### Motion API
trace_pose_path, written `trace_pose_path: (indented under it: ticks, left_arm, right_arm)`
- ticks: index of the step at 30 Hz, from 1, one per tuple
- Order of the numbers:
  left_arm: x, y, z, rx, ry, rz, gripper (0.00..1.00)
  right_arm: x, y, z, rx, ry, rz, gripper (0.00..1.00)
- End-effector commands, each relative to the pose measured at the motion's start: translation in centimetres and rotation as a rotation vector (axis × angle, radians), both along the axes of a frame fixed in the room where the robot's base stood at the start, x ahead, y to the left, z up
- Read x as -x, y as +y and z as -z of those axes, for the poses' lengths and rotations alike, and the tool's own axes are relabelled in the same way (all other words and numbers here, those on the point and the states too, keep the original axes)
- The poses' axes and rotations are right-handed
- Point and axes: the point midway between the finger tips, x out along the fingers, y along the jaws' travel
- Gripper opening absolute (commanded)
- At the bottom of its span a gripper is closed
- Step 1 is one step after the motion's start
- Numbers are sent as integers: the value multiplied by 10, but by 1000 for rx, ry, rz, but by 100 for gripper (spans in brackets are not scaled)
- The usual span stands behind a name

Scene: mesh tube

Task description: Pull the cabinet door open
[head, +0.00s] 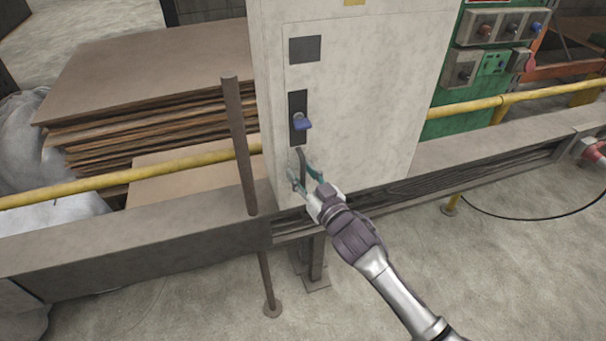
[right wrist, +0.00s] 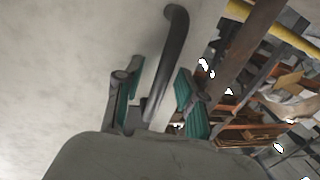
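The pale cabinet (head: 385,90) stands at the upper middle in the head view. Its door (head: 345,120) lies flat with the front and looks shut. A dark bar handle (head: 302,160) is low on the door's left side, below a blue knob (head: 302,122). My right gripper (head: 303,174) is at the handle with its teal fingers apart. In the right wrist view the dark curved handle (right wrist: 176,50) runs between the two fingers of the gripper (right wrist: 157,88), with a gap visible on each side. My left gripper is not in view.
A brown upright post (head: 239,145) stands just left of the cabinet. A yellow rail (head: 130,180) and a grey beam (head: 130,240) run across in front of stacked boards (head: 150,80). A green control panel (head: 450,118) is at the right. The floor in front is mostly clear.

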Motion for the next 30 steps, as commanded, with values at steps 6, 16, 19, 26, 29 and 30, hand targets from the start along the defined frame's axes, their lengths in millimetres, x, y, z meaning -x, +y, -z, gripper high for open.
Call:
trace_pose_path:
  ticks: [6, 16, 19, 26, 29, 30]
  left_arm:
    - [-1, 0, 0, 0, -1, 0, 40]
    - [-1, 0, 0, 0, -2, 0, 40]
    - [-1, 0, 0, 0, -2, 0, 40]
    - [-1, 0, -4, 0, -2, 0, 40]
    - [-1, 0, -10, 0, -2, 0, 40]
    - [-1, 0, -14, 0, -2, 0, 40]
  right_arm:
    - [0, 0, 0, 0, 0, 0, 28]
    - [0, 0, 0, 1, 0, 0, 0]
    - [0, 0, 0, 1, 0, 0, 0]
    - [4, -3, -1, 4, 0, -10, 0]
    - [12, -6, -2, 5, -1, -35, 0]
    - [17, -9, -3, 6, 1, -48, 0]
